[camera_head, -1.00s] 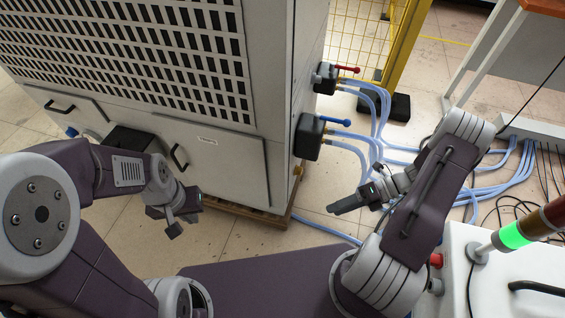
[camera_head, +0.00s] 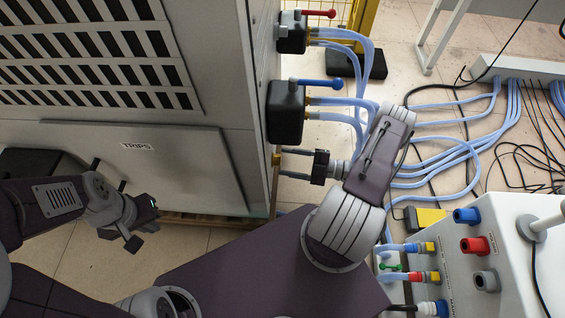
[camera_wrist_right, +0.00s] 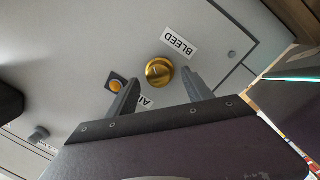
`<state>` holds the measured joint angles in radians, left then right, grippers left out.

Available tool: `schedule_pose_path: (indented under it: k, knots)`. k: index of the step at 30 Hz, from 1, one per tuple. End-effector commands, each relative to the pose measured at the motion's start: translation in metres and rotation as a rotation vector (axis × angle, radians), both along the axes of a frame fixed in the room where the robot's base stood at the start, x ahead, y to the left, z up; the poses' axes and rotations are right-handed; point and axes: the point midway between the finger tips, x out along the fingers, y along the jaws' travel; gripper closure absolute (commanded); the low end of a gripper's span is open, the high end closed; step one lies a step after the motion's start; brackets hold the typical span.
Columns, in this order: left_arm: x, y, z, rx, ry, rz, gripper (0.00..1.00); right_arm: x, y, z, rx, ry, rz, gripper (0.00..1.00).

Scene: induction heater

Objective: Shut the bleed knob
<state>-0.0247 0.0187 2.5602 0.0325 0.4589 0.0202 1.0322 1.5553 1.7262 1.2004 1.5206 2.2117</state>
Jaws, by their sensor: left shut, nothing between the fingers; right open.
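The bleed knob (camera_wrist_right: 159,71) is a round brass knob on the grey cabinet panel, beside a white label reading BLEED (camera_wrist_right: 179,43) in the right wrist view. In the head view a small brass piece (camera_head: 277,159) shows at the cabinet's side edge, by my right gripper's fingertips. My right gripper (camera_head: 282,163) is open, its fingers pointing at the cabinet side; in the wrist view the fingers (camera_wrist_right: 160,92) lie on either side of the knob, short of it or level with it, I cannot tell which. My left gripper (camera_head: 140,240) is shut and empty, low in front of the cabinet.
Above my right gripper, a black valve box with a blue lever (camera_head: 320,84) and one with a red lever (camera_head: 318,13) carry blue hoses (camera_head: 340,103). A panel with coloured connectors (camera_head: 478,245) stands at the lower right. An orange button (camera_wrist_right: 115,86) sits near the knob.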

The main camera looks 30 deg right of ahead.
Motion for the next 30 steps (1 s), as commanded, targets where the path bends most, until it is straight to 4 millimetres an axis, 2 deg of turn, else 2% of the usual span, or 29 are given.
schedule_pose_path:
  k: [1,4,12,13,19,30]
  knots:
    - [0.000,0.000,-0.007,0.000,0.000,0.000,1.00,0.004,0.006,-0.003,0.001,0.000,0.004,0.41]
    - [0.000,0.000,-0.009,0.000,0.000,0.000,1.00,0.010,0.013,-0.002,-0.001,-0.001,0.001,0.41]
    - [0.000,0.000,-0.008,0.000,0.000,0.000,1.00,0.013,0.016,0.000,-0.001,0.000,-0.001,0.41]
    - [0.000,0.000,-0.008,0.000,0.000,0.000,1.00,0.013,0.016,0.000,-0.001,0.000,-0.001,0.43]
    - [0.000,0.000,-0.008,0.000,0.000,0.000,1.00,0.012,0.015,0.000,-0.001,-0.001,0.000,0.99]
    - [0.000,0.000,-0.008,0.000,0.000,0.000,1.00,0.013,0.016,0.000,-0.008,-0.014,-0.001,1.00]
